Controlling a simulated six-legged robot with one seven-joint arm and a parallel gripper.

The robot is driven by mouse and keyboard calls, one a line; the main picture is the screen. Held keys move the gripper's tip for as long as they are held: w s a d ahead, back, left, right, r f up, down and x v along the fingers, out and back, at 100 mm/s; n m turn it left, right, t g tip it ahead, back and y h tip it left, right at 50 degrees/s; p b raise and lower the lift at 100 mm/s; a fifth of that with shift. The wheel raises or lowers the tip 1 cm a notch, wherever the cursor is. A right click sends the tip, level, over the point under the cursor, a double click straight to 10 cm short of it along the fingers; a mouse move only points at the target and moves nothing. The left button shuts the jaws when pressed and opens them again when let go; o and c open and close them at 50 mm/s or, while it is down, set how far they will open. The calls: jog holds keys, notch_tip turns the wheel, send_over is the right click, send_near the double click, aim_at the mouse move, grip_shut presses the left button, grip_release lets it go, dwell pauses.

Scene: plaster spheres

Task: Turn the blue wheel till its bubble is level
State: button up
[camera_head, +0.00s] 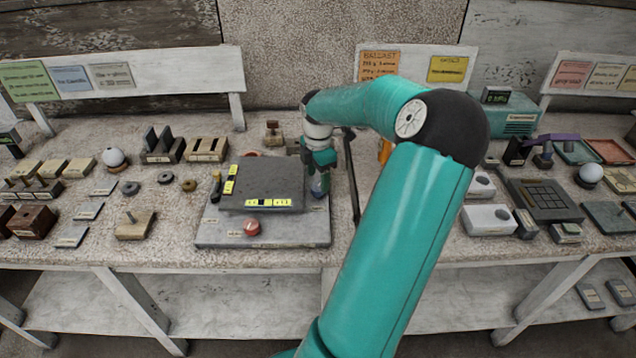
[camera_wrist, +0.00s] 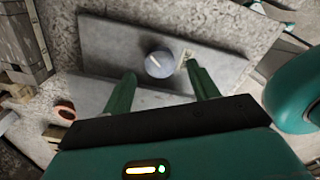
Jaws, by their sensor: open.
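The blue wheel (camera_head: 320,187) is at the right side of the grey levelling plate (camera_head: 270,178), partly hidden by my gripper (camera_head: 319,168). In the wrist view the wheel (camera_wrist: 158,64) is a round blue-grey knob with a pale line on top. My gripper is open above it, one finger on each side in the picture; I cannot tell whether they touch it. Two yellow bubble vials lie on the plate, one along the left edge (camera_head: 231,179) and one along the front edge (camera_head: 268,203). Their bubbles are too small to read. A red wheel (camera_head: 252,227) is at the front.
The plate stands on a grey base slab (camera_head: 215,236). A dark upright bar (camera_head: 351,180) stands close to the right of my gripper. Wooden blocks and rings (camera_head: 189,185) lie to the left.

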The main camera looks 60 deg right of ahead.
aim_at(318, 186)
jog(key=shift+f, duration=1.5)
jog(key=c, duration=1)
jog(key=shift+r+m, duration=0.1)
jog(key=shift+m, duration=0.2)
